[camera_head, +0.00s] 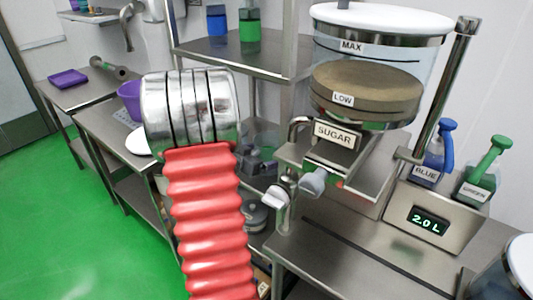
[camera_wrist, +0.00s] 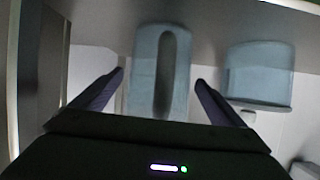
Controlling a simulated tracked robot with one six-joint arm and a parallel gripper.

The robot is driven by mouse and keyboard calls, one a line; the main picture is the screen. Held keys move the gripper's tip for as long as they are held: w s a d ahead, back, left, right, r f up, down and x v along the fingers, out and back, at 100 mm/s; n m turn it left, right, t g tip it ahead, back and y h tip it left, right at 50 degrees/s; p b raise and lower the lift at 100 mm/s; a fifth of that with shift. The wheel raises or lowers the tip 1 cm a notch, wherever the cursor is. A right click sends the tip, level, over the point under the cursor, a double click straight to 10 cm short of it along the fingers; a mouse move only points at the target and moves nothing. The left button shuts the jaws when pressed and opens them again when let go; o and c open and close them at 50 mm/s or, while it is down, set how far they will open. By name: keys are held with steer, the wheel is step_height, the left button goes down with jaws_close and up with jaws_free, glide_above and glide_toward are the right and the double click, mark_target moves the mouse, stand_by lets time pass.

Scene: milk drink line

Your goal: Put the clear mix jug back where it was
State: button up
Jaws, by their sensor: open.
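My gripper (camera_wrist: 161,77) is open in the wrist view, its two dark fingers spread apart. A pale blue-grey slotted piece (camera_wrist: 143,70) lies in line with the gap between the fingers. It looks like a handle, but I cannot tell whether it belongs to the clear mix jug or whether it is touched. A second pale blue-grey piece (camera_wrist: 258,72) is to its right. In the head view my arm covers the middle left, and my gripper cannot be made out there. I cannot pick out the clear mix jug for certain in the head view.
The sugar hopper (camera_head: 365,90) stands over a steel bench (camera_head: 345,255). A scale display (camera_head: 430,221) reads 2.0 L, with blue (camera_head: 436,160) and green (camera_head: 482,175) bottles behind it. A steel shelf (camera_head: 235,60) holds blue and green containers. Green floor (camera_head: 80,220) is open at left.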

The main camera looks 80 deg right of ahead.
steer(key=v, duration=1)
steer(key=shift+a+r, duration=0.2)
steer(key=shift+a, duration=0.05)
steer(key=shift+w, duration=0.1)
